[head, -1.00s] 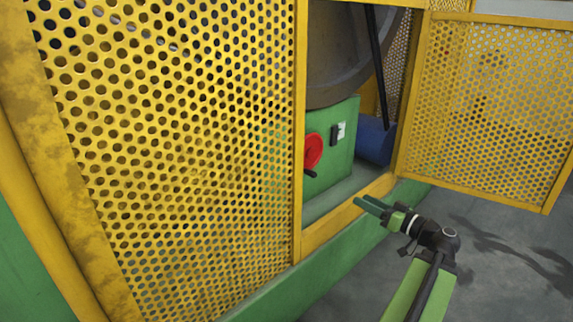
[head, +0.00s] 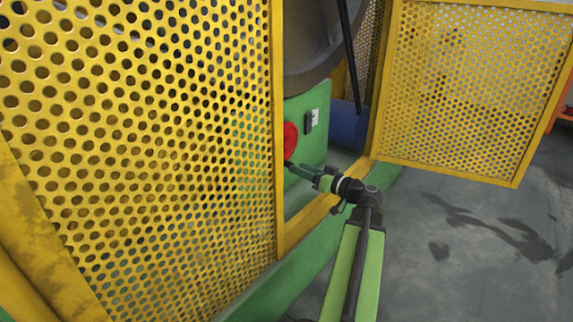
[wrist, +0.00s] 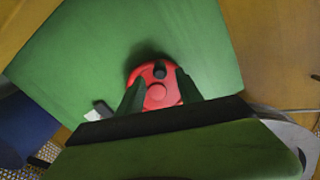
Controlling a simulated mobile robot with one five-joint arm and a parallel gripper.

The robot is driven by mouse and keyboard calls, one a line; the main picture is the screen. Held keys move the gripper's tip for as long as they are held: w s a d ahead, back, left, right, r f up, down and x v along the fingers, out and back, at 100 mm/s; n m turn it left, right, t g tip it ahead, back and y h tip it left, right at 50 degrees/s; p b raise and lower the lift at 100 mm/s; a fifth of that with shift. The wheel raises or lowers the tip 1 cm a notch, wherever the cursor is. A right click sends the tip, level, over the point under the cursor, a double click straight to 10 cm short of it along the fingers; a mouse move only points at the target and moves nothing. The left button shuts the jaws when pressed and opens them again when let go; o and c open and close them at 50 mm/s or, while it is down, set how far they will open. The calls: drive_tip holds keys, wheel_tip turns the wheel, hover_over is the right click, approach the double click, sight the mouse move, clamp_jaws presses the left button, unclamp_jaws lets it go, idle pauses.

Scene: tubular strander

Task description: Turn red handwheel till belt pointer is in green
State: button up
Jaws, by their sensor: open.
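The red handwheel (head: 290,140) is on the front of a green box (head: 318,146) inside the guard. The guard's post hides its left part in the head view. In the wrist view the handwheel (wrist: 157,95) shows between the two fingers, with its dark crank knob (wrist: 160,72) near the fingertips. My gripper (head: 292,166) is open, reaching through the guard opening just below the wheel; its fingers also show in the wrist view (wrist: 159,79). I cannot tell whether they touch the knob. A small white and black plate (head: 313,118) sits right of the wheel; no pointer or green zone is readable.
A yellow perforated guard panel (head: 150,140) stands close on the left of my arm. An open perforated door (head: 470,100) is on the right. A yellow sill (head: 310,217) runs below my gripper. A blue cylinder (head: 348,127) lies behind. Grey floor on the right is clear.

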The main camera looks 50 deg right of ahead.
sight(287, 164)
drive_tip(key=w, duration=0.6)
drive_tip(key=shift+a, duration=0.3)
drive_tip(key=shift+c, duration=0.2)
clamp_jaws()
idle(0.8)
